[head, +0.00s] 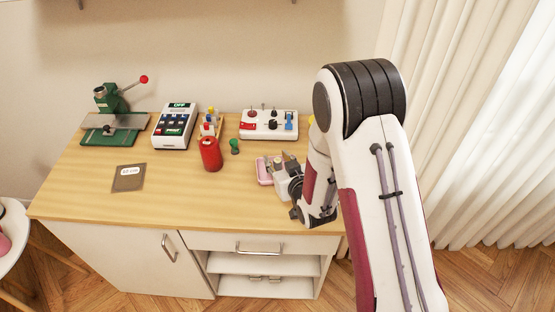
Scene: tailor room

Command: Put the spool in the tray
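A red cylinder (210,154) that looks like the thread spool stands upright on the wooden table, left of my gripper. A small green piece (235,146) stands just right of it; it may also be a spool. A shallow pink thing (264,173), which may be the tray, lies right of these, against or just left of my gripper. My gripper (279,165) is low over the table at the pink thing and partly covers it. The fingertips are too small to show whether they are open or shut, or whether anything is between them.
A green press with a red knob (110,110), a keypad box (175,126), a small white holder with coloured pieces (209,125) and a white control box (269,124) line the back. A brown card (129,177) lies at left. The front middle of the table (190,200) is clear.

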